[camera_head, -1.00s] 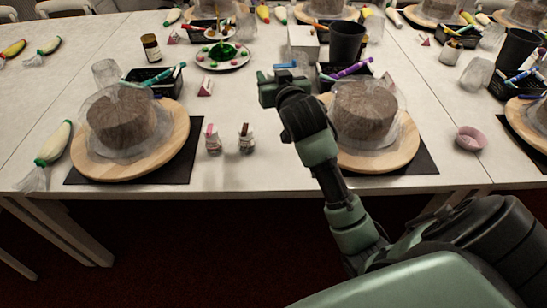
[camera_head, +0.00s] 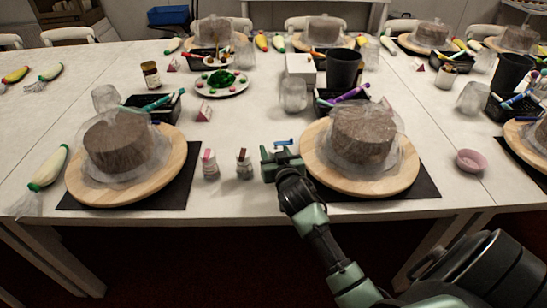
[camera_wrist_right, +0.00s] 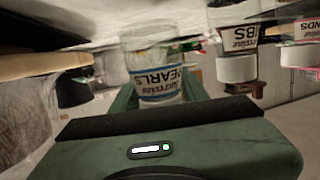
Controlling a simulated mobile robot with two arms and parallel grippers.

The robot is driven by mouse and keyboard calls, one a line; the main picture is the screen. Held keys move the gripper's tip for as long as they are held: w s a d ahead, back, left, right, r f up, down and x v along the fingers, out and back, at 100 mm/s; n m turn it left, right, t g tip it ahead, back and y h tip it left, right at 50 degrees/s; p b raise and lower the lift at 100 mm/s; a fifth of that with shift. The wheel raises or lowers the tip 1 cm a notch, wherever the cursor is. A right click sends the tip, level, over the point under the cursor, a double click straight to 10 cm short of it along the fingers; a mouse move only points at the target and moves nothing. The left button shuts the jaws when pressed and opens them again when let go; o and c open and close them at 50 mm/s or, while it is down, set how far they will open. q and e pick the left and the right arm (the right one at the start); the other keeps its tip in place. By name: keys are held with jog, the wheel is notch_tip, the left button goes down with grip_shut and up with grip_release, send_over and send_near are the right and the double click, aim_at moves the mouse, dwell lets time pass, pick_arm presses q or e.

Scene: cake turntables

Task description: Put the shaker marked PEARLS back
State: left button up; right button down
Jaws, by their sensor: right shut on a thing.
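My right gripper (camera_head: 282,158) is shut on the shaker marked PEARLS, just right of two small shakers near the front table edge. In the right wrist view the PEARLS shaker (camera_wrist_right: 155,65) is a clear cup with dark lettering, between the green fingers; the picture is upside down. In the head view the gripper mostly hides it. A shaker (camera_head: 244,164), with a label ending in "IBS" in the right wrist view (camera_wrist_right: 238,38), and a pink-labelled shaker (camera_head: 210,164) stand upright on the table. I cannot tell whether the held shaker touches the table. My left gripper is not in view.
A wrapped cake (camera_head: 362,136) on a wooden turntable (camera_head: 335,180) stands close to the right of my gripper. Another wrapped cake (camera_head: 115,142) on a turntable stands left. A pink bowl (camera_head: 470,161) is far right.

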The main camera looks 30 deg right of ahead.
jog(key=shift+f, duration=1.1)
jog(key=shift+f, duration=0.1)
jog(key=c, duration=0.7)
grip_release()
jog(key=shift+c, duration=0.2)
jog(key=shift+r, duration=0.2)
jog(key=v, duration=1.2)
jog(key=shift+f, duration=0.15)
